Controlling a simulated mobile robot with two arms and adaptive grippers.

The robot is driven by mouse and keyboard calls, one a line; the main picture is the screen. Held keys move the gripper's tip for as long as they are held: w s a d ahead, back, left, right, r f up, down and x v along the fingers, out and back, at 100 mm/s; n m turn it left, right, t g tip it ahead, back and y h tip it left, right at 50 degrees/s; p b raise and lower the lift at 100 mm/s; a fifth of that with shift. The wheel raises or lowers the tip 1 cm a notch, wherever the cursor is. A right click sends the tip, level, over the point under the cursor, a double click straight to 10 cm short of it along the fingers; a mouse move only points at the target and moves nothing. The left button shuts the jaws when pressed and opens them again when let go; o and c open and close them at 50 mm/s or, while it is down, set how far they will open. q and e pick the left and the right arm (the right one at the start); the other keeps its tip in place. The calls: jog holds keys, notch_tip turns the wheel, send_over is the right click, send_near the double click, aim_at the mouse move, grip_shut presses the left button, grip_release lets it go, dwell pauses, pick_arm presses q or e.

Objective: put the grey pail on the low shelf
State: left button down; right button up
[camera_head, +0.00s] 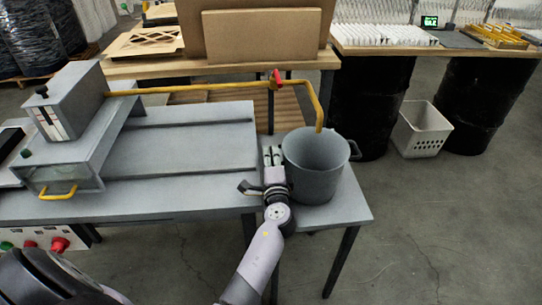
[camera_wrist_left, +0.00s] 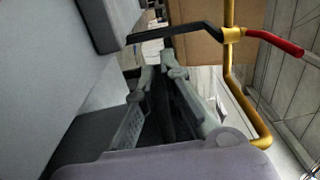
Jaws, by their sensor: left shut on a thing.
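The grey pail (camera_head: 316,172) stands upright on the small grey side table (camera_head: 345,205), under the open end of a yellow pipe. A dark lug or handle shows on its right side. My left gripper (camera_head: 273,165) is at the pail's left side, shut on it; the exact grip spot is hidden. In the left wrist view my left gripper's fingers (camera_wrist_left: 165,95) show with a dark gap between them, and the pail is hard to make out. Slatted wood (camera_head: 295,105) low under the back table looks like the low shelf. My right gripper is not in view.
The yellow pipe (camera_head: 200,88) with a red valve lever (camera_head: 276,79) bends down close above the pail. A grey machine bench (camera_head: 180,150) lies left. A white basket (camera_head: 421,130) and black drums (camera_head: 480,105) stand right. The floor at front right is clear.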

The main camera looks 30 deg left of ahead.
pick_arm(q)
jog(key=shift+s+f, duration=0.15)
jog(key=shift+f, duration=0.4)
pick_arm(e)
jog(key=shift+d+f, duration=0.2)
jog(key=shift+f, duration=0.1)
pick_arm(q)
jog(key=c, duration=1.7)
grip_release()
jog(key=shift+w+d, duration=0.1)
jog(key=shift+w, duration=0.1)
jog(key=shift+o, duration=0.2)
